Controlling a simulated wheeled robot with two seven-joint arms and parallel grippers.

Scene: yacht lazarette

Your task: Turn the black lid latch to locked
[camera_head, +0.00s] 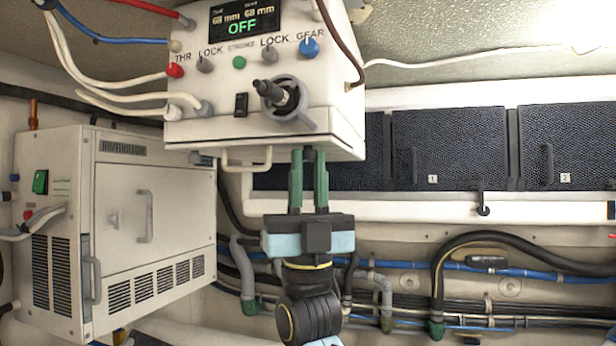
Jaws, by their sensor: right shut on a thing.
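A white control box (190,133) hangs at the top centre, with a display reading OFF. My right gripper (308,155) comes up from below, its two green fingers pointing up at the box's lower front edge. The fingers are shut on a small dark piece between their tips, which appears to be the black lid latch (308,154). Most of that piece is hidden by the fingers and the box edge, so its turned position cannot be told. My left gripper is not in view.
Above the gripper, a black knob in a grey ring (283,97) juts from the box. A white wire handle (247,165) hangs left of the fingers. A white cabinet (105,240) stands left, dark locker doors (450,135) right. Pipes and hoses (470,265) run behind.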

